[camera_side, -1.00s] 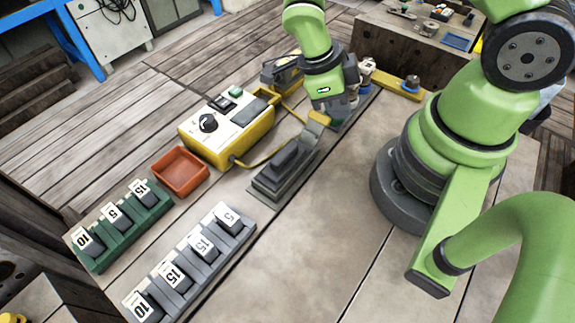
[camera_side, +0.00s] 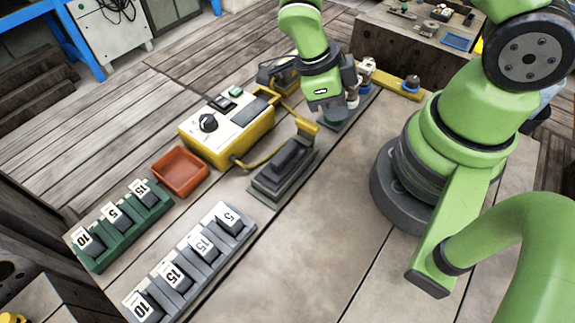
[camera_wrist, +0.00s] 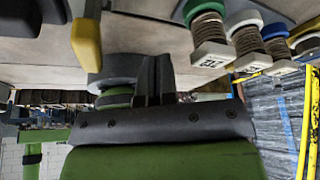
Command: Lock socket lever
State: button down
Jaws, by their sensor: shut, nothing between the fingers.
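The socket (camera_side: 283,170) is a grey base on the bench with a dark block seated in it. Its lever has a yellow grip (camera_side: 307,126) at the socket's far end. The yellow grip (camera_wrist: 87,42) also shows left of my fingers in the wrist view. My gripper (camera_side: 333,121) is low over the bench, to the right of the grip and apart from it. Its dark fingers (camera_wrist: 153,78) are together and empty. The lever's pivot and exact angle are hard to make out.
A yellow control box (camera_side: 228,130) with a cable stands left of the socket. An orange tray (camera_side: 180,171), a green rack (camera_side: 118,225) and a grey rack (camera_side: 190,265) hold the left side. Several coloured spools (camera_wrist: 208,25) are close right of my fingers. The front bench is clear.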

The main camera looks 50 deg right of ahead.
jog(key=shift+d+r, duration=0.15)
jog(key=shift+d, duration=0.15)
jog(key=shift+r, duration=0.15)
notch_tip(320, 180, up, 7)
dwell(0.5)
jog(key=s+a+r+n+t+y, duration=0.1)
jog(key=s+r+n+t+y, duration=0.1)
jog(key=r+n+t, duration=0.3)
jog(key=s+a+r+n+t+y, duration=0.2)
jog(key=r+n+t, duration=0.4)
jog(key=r+n, duration=0.7)
jog(key=shift+a+n, duration=0.2)
jog(key=shift+n, duration=3.8)
